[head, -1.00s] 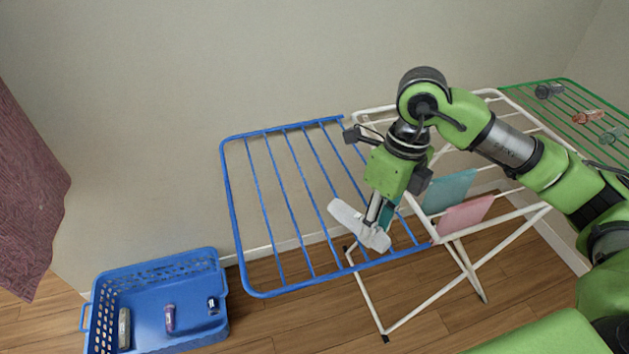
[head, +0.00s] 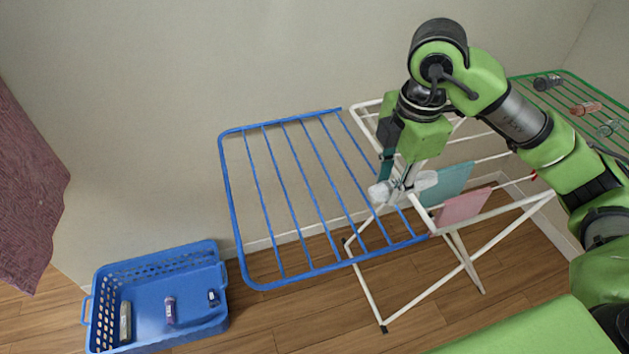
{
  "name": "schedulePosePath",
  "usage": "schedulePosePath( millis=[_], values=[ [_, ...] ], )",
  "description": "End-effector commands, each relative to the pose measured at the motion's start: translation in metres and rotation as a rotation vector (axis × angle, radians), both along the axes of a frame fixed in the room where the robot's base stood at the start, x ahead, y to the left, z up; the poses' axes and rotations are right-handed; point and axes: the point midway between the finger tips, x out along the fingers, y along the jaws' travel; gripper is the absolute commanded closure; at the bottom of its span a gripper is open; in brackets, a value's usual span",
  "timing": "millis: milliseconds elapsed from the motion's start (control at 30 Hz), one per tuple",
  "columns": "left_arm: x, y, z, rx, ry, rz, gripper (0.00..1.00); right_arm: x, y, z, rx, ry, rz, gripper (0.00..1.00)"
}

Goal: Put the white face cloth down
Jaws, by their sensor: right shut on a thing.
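The white face cloth (head: 425,181) is a small bundle in the head view, showing on both sides of the fingers of my right gripper (head: 401,186). My right gripper points down and is shut on the cloth. It appears over the inner right end of the blue rack wing (head: 318,184), near the white middle frame. The fingers hide the middle of the cloth. I cannot tell whether the cloth touches the bars. My left gripper is not in view.
A teal cloth (head: 447,183) and a pink cloth (head: 464,207) hang on the white rack frame (head: 407,307). A blue basket (head: 157,263) with small items stands on the floor at the lower left. Most of the blue wing is bare.

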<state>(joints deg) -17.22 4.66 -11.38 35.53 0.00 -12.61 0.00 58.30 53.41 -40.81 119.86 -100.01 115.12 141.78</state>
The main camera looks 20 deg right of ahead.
Motion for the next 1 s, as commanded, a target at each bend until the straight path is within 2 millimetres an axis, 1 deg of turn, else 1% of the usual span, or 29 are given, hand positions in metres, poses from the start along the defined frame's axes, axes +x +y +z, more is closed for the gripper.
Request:
schedulePosePath(
  millis=[133, 367, 400, 500, 633, 867, 1000],
  values=[
    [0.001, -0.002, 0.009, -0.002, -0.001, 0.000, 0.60, 0.014, 0.025, -0.009, 0.005, 0.005, -0.005, 0.94],
    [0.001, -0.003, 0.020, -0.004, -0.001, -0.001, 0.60, 0.046, 0.072, -0.035, 0.006, 0.007, -0.002, 0.94],
    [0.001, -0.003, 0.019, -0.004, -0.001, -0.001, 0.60, 0.051, 0.079, -0.044, 0.005, 0.008, -0.004, 0.94],
    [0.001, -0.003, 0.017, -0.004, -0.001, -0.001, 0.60, 0.059, 0.091, -0.065, 0.004, 0.009, -0.006, 0.94],
    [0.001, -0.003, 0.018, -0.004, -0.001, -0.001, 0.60, 0.068, 0.101, -0.081, 0.001, 0.005, -0.006, 0.94],
    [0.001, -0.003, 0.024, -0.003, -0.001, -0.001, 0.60, 0.076, 0.111, -0.095, 0.000, 0.004, -0.006, 0.94],
    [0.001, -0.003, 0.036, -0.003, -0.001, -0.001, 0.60, 0.076, 0.111, -0.115, -0.002, 0.007, -0.008, 0.94]
  ],
)
